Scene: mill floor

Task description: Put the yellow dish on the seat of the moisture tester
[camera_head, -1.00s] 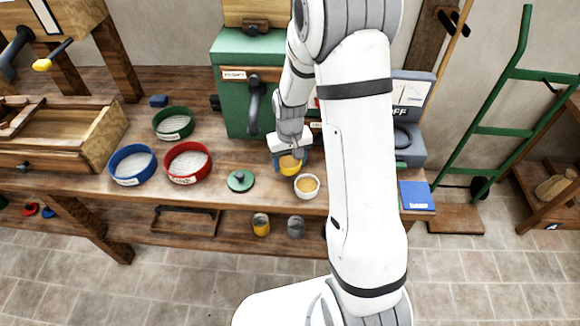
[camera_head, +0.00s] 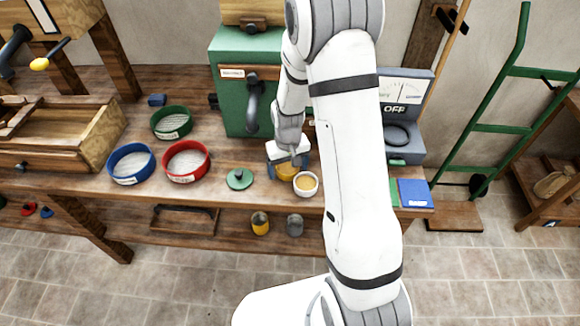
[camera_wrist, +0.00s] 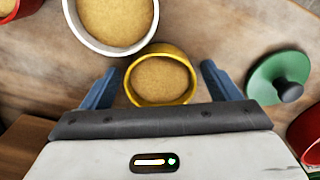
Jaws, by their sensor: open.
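The yellow dish (camera_wrist: 161,78), filled with a tan grainy material, stands upright on the bench. In the head view the dish (camera_head: 286,172) is partly hidden by my gripper. My gripper (camera_wrist: 160,85) is open, with one blue finger on each side of the dish and a gap at each side. In the head view my gripper (camera_head: 287,168) points down at the dish. The moisture tester (camera_head: 403,115), grey with a dial and the word OFF, stands at the right of the bench. Its round dark seat (camera_head: 398,135) looks empty and is partly hidden by my arm.
A white dish (camera_head: 306,185) with similar contents stands close beside the yellow one. A green lid with a knob (camera_head: 239,179) lies to the left. Red (camera_head: 186,161), blue (camera_head: 132,164) and green (camera_head: 171,122) sieves stand further left. A blue book (camera_head: 415,193) lies at the bench's right.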

